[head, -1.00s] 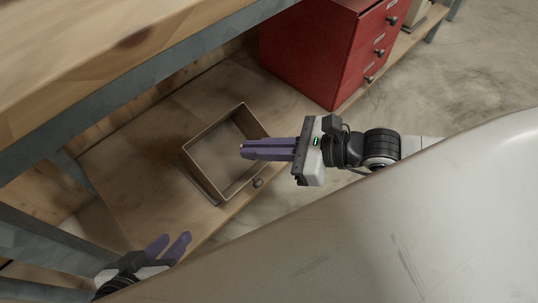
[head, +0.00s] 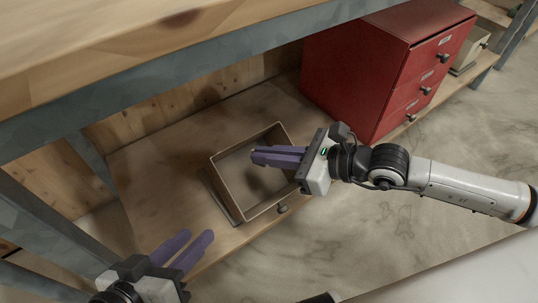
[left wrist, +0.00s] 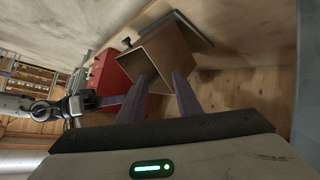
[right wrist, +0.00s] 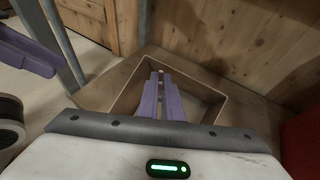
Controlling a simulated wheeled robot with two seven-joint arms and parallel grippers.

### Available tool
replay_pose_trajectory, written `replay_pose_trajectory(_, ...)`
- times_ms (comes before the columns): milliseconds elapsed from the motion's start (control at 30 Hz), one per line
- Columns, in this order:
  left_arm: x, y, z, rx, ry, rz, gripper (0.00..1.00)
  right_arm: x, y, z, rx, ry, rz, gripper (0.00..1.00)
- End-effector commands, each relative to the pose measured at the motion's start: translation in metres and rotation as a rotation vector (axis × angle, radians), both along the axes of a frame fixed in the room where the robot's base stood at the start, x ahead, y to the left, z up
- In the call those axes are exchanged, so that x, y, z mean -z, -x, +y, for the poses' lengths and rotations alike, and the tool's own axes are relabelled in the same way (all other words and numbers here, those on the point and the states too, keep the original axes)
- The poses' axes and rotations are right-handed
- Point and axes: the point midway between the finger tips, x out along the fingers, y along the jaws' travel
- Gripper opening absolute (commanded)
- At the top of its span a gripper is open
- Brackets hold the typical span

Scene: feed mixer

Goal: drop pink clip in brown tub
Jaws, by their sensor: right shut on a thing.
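The brown tub (head: 234,184) is an open square box on the lower wooden shelf; it also shows in the left wrist view (left wrist: 208,52) and right wrist view (right wrist: 212,88). My right gripper (head: 254,154) reaches in from the right, with its fingertips over the tub's opening. In the right wrist view its purple fingers (right wrist: 160,75) are together, with a tiny pale bit at the tips. This may be the pink clip, mostly hidden by the fingers. My left gripper (head: 198,240) is open and empty, left of and nearer than the tub.
A red drawer cabinet (head: 352,72) stands right of the tub on the same shelf. The wooden top (head: 130,35) and its grey metal rail (head: 150,92) overhang the shelf. A small dark knob (head: 282,208) is at the tub's near side. Bare shelf lies left of the tub.

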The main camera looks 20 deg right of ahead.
Motion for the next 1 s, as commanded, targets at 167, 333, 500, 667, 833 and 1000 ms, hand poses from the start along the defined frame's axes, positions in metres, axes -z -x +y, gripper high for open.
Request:
replay_pose_trajectory(167, 0.000, 0.000, 0.000, 0.000, -0.001, -0.001, 0.31, 0.000, 0.000, 0.000, 0.000, 0.000, 0.000, 0.24)
replay_pose_trajectory(333, 0.000, 0.000, 0.000, 0.000, -0.001, -0.001, 0.31, 0.000, 0.000, 0.000, 0.000, 0.000, 0.000, 0.27)
replay_pose_trajectory(500, -0.001, 0.000, 0.000, 0.000, -0.003, 0.000, 0.31, -0.001, 0.002, -0.002, 0.001, 0.001, 0.000, 0.27)
replay_pose_trajectory(667, -0.004, 0.000, 0.003, -0.001, -0.019, 0.003, 0.31, -0.008, 0.013, -0.015, 0.001, 0.003, 0.004, 0.27)
replay_pose_trajectory(833, 0.007, 0.002, 0.007, -0.001, -0.061, 0.039, 0.31, -0.022, 0.034, -0.038, 0.000, 0.005, 0.005, 0.27)
replay_pose_trajectory(1000, 0.019, 0.004, 0.013, -0.002, -0.103, 0.073, 0.31, -0.033, 0.052, -0.058, 0.000, 0.005, 0.005, 0.27)
